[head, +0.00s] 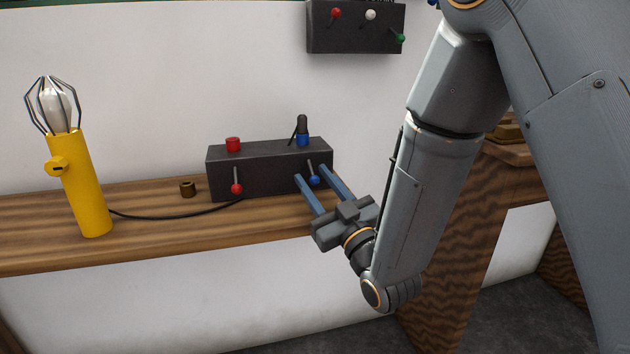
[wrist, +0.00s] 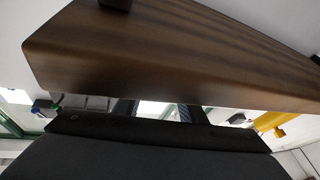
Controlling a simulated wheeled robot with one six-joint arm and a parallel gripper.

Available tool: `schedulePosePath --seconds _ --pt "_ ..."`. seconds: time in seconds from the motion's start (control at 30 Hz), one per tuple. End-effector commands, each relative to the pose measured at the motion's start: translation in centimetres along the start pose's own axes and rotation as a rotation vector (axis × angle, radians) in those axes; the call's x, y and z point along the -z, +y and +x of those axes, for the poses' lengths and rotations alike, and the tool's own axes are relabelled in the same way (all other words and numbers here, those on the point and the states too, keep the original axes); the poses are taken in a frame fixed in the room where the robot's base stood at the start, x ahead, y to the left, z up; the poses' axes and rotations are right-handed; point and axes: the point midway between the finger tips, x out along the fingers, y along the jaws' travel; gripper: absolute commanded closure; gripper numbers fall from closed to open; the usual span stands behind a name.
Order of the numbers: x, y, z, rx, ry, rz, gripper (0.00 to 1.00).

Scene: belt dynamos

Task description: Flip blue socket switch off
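A dark socket box (head: 225,178) stands on the wooden shelf. In the head view its top carries a red socket (head: 233,145) and a blue socket (head: 303,140) with a black plug (head: 302,124) in it. On its front, the blue switch lever (head: 314,180) and the red switch lever (head: 236,188) both have their knobs hanging down. My gripper (head: 310,172) is open, its two blue fingers reaching to the box front on either side of the blue lever. Contact with the lever cannot be told. The wrist view shows mostly the shelf (wrist: 150,65); the switch is not visible there.
A yellow caged lamp (head: 82,185) stands at the left, with a black cable (head: 165,216) running to the box. A dark panel (head: 350,40) with red, white and green levers hangs on the wall above.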

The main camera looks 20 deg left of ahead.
Motion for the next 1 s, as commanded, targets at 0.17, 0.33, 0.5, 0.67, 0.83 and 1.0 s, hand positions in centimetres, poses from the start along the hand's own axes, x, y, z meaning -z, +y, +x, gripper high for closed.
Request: schedulePosePath --seconds 0.17,0.33,0.5,0.67,0.83,1.0 --pt "-0.1 0.1 -2.5 -0.002 -0.003 0.000 0.63" --pt "-0.1 0.0 -5.3 -0.001 -0.003 0.001 0.63" --pt "-0.1 0.0 -7.0 0.000 -0.002 0.000 0.63" --pt "0.0 0.0 -7.4 0.000 0.000 0.000 0.63" --pt "0.0 0.0 -7.4 0.000 0.000 0.000 0.63" --pt "0.0 0.0 -7.4 0.000 0.000 0.000 0.63"
